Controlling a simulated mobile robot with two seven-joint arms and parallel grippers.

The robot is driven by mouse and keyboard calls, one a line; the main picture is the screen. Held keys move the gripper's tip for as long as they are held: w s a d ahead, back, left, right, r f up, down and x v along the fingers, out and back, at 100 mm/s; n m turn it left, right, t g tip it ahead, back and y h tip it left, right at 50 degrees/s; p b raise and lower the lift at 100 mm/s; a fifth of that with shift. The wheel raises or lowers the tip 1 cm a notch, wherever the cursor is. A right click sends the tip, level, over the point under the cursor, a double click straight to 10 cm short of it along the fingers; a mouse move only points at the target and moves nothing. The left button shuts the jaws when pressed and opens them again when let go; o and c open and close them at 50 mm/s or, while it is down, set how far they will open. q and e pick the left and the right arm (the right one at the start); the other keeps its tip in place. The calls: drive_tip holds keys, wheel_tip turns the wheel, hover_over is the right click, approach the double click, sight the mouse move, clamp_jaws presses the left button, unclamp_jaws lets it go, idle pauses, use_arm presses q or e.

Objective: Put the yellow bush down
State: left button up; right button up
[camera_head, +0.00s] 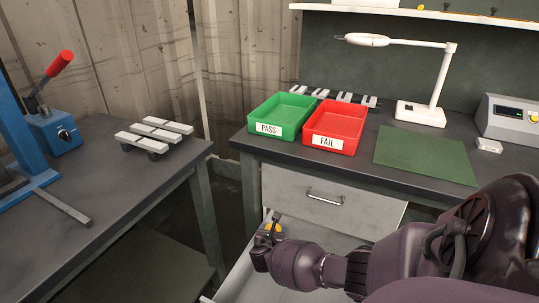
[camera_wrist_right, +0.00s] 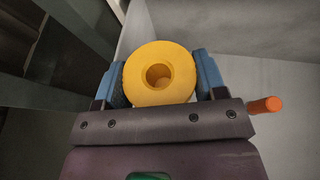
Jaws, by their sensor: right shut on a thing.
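The yellow bush (camera_wrist_right: 160,75) is a round yellow ring with a hole in its middle. It sits between the two blue fingers of my right gripper (camera_wrist_right: 161,78) in the right wrist view, and the gripper is shut on it. In the head view my right gripper (camera_head: 266,243) reaches down over an open drawer (camera_head: 330,248), with a bit of the yellow bush (camera_head: 272,228) showing at it. An orange peg-like thing (camera_wrist_right: 266,105) shows to the right of my gripper in the right wrist view. My left gripper is not in view.
A green PASS tray (camera_head: 282,108) and a red FAIL tray (camera_head: 337,120) stand on the workbench, both seemingly empty. A green mat (camera_head: 425,155), a white lamp (camera_head: 421,113) and a grey device (camera_head: 508,118) are to their right. A blue press (camera_head: 50,130) and a slotted rack (camera_head: 153,134) stand on the left table.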

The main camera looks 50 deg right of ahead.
wheel_tip(320, 180, down, 12)
drive_tip(key=b, duration=0.5)
drive_tip(key=shift+f+b, duration=0.2)
drive_tip(key=shift+b, duration=0.2)
drive_tip(key=shift+w+r, duration=0.15)
drive_tip(key=shift+r, duration=0.15)
drive_tip(key=shift+f, duration=0.3)
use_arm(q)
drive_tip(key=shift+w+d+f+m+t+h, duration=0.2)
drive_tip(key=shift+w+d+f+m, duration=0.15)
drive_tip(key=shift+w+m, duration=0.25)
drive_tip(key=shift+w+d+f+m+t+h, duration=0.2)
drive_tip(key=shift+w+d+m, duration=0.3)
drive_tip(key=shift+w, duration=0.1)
use_arm(e)
drive_tip(key=shift+f, duration=0.25)
use_arm(q)
drive_tip(key=shift+b, duration=0.3)
use_arm(e)
drive_tip(key=shift+f, duration=0.15)
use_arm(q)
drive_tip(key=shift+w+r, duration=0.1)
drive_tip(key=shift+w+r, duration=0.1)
use_arm(e)
drive_tip(key=o, duration=1)
